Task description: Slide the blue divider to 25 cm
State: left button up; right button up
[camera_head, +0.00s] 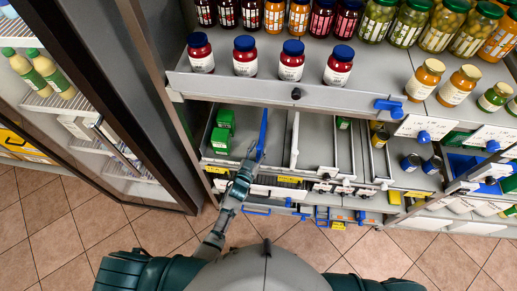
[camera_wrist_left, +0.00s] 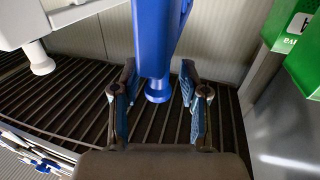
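The blue divider (camera_head: 262,131) stands upright on the middle shelf, its length running front to back. In the left wrist view the blue divider (camera_wrist_left: 157,35) comes down from the top and ends in a round blue knob between my fingers. My left gripper (camera_head: 248,168) is at the front end of the divider. In the left wrist view my left gripper (camera_wrist_left: 158,80) is open, one finger on each side of the knob, with visible gaps. My right gripper is not in view.
Green boxes (camera_head: 222,132) stand left of the divider. A white divider (camera_head: 294,140) stands to its right, with bare shelf between. Blue-lidded jars (camera_head: 245,56) line the shelf above. A glass-door fridge (camera_head: 130,130) is on the left.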

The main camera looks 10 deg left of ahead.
pick_arm(q)
jog(key=shift+s, duration=0.25)
jog(key=v, duration=1.1)
jog(key=shift+s+a, duration=0.15)
jog(key=shift+s, duration=0.05)
